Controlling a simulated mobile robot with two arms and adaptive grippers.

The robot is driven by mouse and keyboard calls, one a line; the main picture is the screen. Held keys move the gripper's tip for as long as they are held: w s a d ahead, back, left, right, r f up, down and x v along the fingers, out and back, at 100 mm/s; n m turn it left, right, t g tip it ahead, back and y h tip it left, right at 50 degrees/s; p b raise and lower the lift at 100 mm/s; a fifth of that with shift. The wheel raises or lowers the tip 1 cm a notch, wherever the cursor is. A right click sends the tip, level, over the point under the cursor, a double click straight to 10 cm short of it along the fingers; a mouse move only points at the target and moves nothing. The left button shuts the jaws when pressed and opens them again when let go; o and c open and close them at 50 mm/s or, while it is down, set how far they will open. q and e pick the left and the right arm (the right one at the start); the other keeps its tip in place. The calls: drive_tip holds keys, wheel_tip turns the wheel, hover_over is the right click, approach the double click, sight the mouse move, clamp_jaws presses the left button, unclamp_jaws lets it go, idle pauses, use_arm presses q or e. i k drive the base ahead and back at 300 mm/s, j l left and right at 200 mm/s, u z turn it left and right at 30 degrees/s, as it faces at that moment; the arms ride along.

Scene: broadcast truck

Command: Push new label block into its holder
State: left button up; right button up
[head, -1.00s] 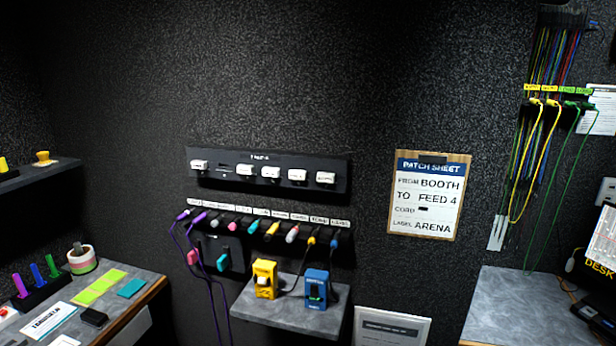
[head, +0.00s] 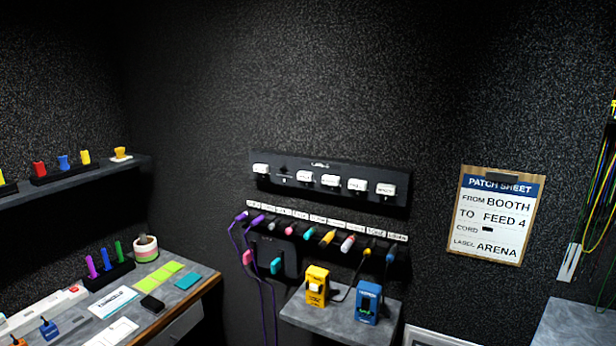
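A black wall rack (head: 330,172) holds several white label blocks, such as one at its left end (head: 261,169) and one at its right end (head: 386,189). One position (head: 283,171) near the left of this rack has no white block standing out. Below it, a strip of small white labels (head: 325,221) runs over a row of coloured plugs (head: 327,237). The patch sheet (head: 497,216) on the wall reads BOOTH, FEED 4 and label ARENA. The print on the blocks is too small to read, so I cannot tell which is new. Neither gripper is in view.
A small grey shelf (head: 335,323) holds a yellow box (head: 316,286) and a blue box (head: 367,302). Purple cables (head: 268,303) hang beside it. The left desk (head: 187,298) carries notes, a tape roll (head: 145,247) and coloured sticks. A wall shelf (head: 75,180) is above.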

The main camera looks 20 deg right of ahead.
sight(302, 175)
drive_tip(key=z, duration=3.2)
drive_tip(key=u, duration=2.5)
drive_tip(key=i+j+z, duration=0.1)
drive_tip(key=z, duration=0.25)
drive_tip(key=j+z, duration=0.1)
drive_tip(key=z, duration=0.2)
drive_tip(key=i+j+z, duration=0.1)
drive_tip(key=z, duration=0.25)
drive_tip(key=i+j+z, duration=0.1)
drive_tip(key=j, duration=0.4)
drive_tip(key=i+j+z, duration=0.15)
drive_tip(key=j, duration=0.3)
drive_tip(key=i+j+z, duration=0.1)
drive_tip(key=j, duration=0.4)
drive_tip(key=i+j+z, duration=0.1)
drive_tip(key=j, duration=0.4)
